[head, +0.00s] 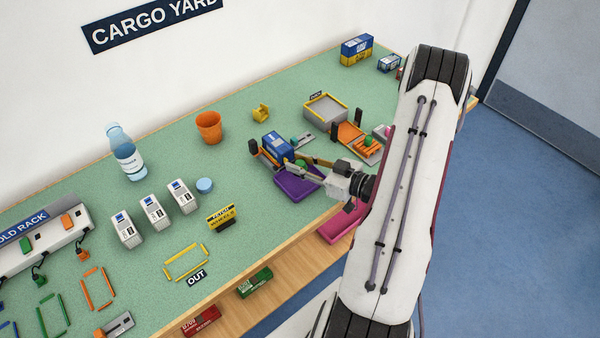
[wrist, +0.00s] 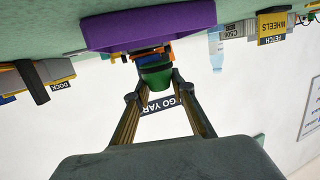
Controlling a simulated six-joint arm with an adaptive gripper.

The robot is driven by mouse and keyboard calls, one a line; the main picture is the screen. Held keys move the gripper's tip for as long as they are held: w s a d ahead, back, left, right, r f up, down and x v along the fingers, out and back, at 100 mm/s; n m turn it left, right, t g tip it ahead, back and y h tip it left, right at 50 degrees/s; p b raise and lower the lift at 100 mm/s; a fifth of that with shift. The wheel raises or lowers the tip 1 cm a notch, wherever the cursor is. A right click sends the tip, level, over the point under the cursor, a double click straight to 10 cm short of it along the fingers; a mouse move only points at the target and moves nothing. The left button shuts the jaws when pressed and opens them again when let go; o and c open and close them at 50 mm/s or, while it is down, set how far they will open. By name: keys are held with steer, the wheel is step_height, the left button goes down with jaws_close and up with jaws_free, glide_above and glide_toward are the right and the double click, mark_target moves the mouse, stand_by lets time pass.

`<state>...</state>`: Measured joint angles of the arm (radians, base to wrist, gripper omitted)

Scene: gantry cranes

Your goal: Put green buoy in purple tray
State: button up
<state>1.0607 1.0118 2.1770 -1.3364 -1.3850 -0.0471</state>
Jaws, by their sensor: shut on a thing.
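My gripper (head: 306,163) reaches in from the right in the head view, with its fingers above the purple tray (head: 297,188). It is shut on the green buoy (wrist: 155,74), which sits between the two fingertips in the wrist view. The buoy shows only as a small green patch in the head view (head: 301,163), partly hidden by the fingers. The purple tray spans the top of the wrist view (wrist: 148,26), which looks upside down. I cannot tell the exact gap between buoy and tray.
A blue container (head: 276,146) stands just behind the tray. An orange cup (head: 209,127), a bottle (head: 124,152) and a grey tray with yellow edges (head: 325,107) stand farther back. An orange rack (head: 361,142) is to the right. The table's front edge is close to the tray.

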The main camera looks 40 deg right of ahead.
mark_target(300, 181)
steer(key=shift+f, duration=0.1)
steer(key=shift+f, duration=2)
steer(key=shift+f, duration=0.15)
steer(key=o, duration=1.1)
steer(key=shift+r, duration=0.2)
steer(key=shift+v, duration=6)
steer(key=shift+w, duration=0.1)
